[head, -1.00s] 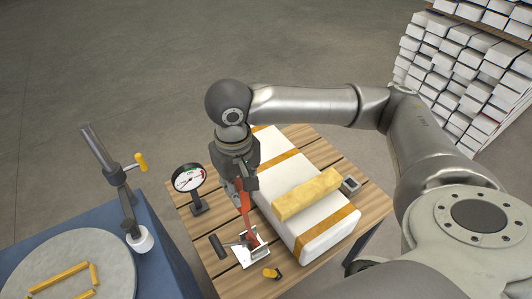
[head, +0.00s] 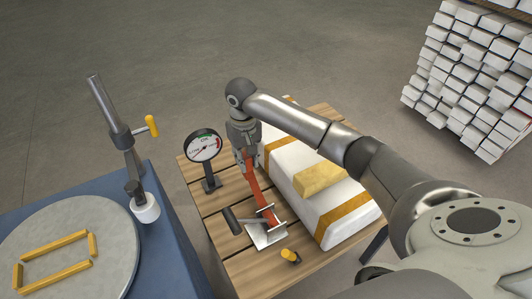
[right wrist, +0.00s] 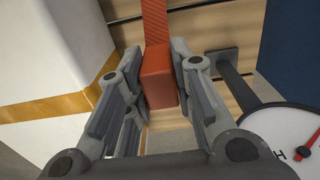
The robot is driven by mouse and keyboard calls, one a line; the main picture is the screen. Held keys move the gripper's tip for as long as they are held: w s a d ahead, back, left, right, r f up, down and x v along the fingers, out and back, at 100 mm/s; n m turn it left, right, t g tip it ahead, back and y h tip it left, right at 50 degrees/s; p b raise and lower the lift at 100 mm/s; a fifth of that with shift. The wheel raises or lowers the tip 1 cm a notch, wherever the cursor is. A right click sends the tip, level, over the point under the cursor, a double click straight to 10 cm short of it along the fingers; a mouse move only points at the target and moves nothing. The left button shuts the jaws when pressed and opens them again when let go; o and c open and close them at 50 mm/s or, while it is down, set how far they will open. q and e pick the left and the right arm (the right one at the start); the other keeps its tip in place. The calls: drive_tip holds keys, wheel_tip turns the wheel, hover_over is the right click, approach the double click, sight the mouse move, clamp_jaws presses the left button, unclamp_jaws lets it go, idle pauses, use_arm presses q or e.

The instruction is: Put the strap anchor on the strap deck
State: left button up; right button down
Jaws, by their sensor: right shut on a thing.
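My right gripper (head: 246,160) is shut on the strap anchor (right wrist: 157,70), an orange-red block at the end of a red woven strap (head: 257,190). In the head view the gripper mostly hides the block. The strap runs from the gripper to a metal ratchet plate (head: 264,238) with a dark handle. I take the slatted wooden top (head: 218,203) to be the strap deck. The gripper is over its far part, between the gauge and the white box; I cannot tell if the block touches the wood. My left gripper is not in view.
A long white box (head: 318,214) with orange bands stands right of the gripper, a yellow block (head: 318,178) on top. A dial gauge (head: 203,147) stands close on the left. A small yellow-topped piece (head: 289,256) is near the front. A blue bench (head: 178,243) is left.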

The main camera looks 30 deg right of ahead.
sight(248, 173)
wheel_tip(248, 173, down, 7)
drive_tip(key=shift+w+r, duration=0.1)
drive_tip(key=shift+r, duration=0.1)
drive_tip(key=shift+f, duration=0.15)
drive_tip(key=c, duration=1.3)
unclamp_jaws()
drive_tip(key=shift+o, duration=0.2)
wheel_tip(248, 173, up, 12)
drive_tip(key=shift+r, duration=0.2)
